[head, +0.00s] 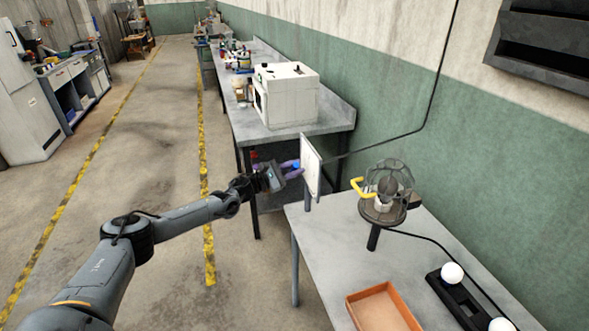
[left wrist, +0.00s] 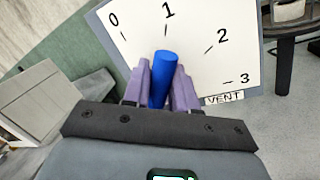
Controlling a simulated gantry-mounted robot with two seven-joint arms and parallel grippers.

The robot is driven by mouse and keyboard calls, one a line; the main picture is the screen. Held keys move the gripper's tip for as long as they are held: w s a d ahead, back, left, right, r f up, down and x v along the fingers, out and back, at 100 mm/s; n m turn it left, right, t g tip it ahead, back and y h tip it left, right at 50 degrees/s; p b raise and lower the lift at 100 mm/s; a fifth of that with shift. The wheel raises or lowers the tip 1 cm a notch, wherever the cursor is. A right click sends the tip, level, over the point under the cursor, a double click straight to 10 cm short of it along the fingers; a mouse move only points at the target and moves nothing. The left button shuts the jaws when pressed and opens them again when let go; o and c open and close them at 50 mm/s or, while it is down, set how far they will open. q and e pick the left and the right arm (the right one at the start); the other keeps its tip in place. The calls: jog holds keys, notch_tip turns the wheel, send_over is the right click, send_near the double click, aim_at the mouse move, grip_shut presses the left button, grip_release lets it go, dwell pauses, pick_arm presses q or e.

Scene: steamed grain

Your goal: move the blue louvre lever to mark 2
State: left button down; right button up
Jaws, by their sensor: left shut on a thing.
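The white vent panel (left wrist: 215,60) fills the upper middle of the left wrist view, with marks 0, 1, 2 and 3 and a VENT label. It shows nearly edge-on in the head view (head: 310,165). The blue louvre lever (left wrist: 163,75) stands in front of it, its top just below the mark 1 tick. Mark 2 (left wrist: 222,37) lies to its right. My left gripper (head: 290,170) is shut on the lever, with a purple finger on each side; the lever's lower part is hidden. My right gripper is not in view.
The panel stands at the corner of a grey table (head: 340,235). A caged lamp-like device with a yellow handle (head: 385,190), an orange tray (head: 383,308) and a black holder with white balls (head: 462,300) are to the right. A white box-shaped appliance (head: 287,95) stands on the bench behind.

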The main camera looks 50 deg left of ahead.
pick_arm(q)
jog(key=c, duration=1)
grip_release()
jog(key=shift+c, duration=0.2)
jog(key=shift+s, duration=0.15)
jog(key=p+v, duration=0.1)
jog(key=v, duration=0.9)
jog(key=shift+s, duration=0.3)
jog(key=shift+a, duration=0.1)
jog(key=shift+c, duration=0.2)
